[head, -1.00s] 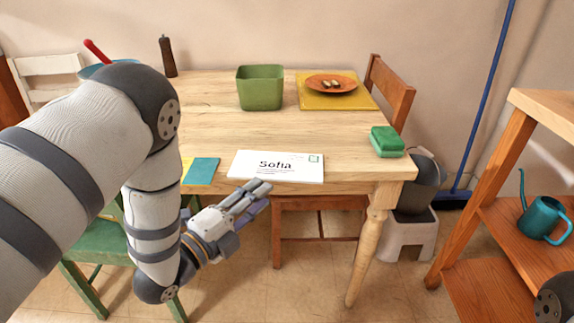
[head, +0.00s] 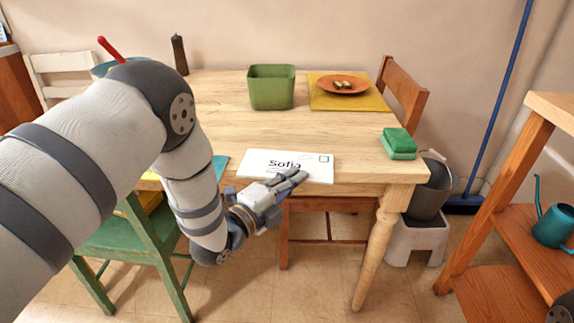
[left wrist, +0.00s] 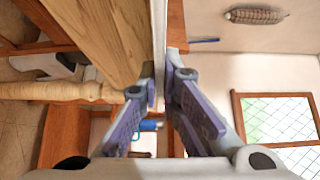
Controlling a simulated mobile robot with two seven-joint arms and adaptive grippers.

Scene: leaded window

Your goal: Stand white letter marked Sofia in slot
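The white letter marked Sofia (head: 262,161) lies flat on the wooden table with its front edge at or slightly over the table's front edge. It shows edge-on as a thin white strip in the left wrist view (left wrist: 159,40). My left gripper (head: 302,176) is at the letter's front edge, right of its middle. In the left wrist view its fingertips (left wrist: 160,80) sit on either side of the strip, one above and one below, with hardly any gap; they look shut on it. My right gripper is not in view. I cannot make out a slot for the letter.
On the table (head: 220,115) are a green bin (head: 271,90), an orange plate (head: 342,86) on a yellow mat (head: 325,103), and a green sponge (head: 398,143) near the right corner. A green chair (head: 125,240) stands front left. A wooden shelf (head: 505,228) stands right.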

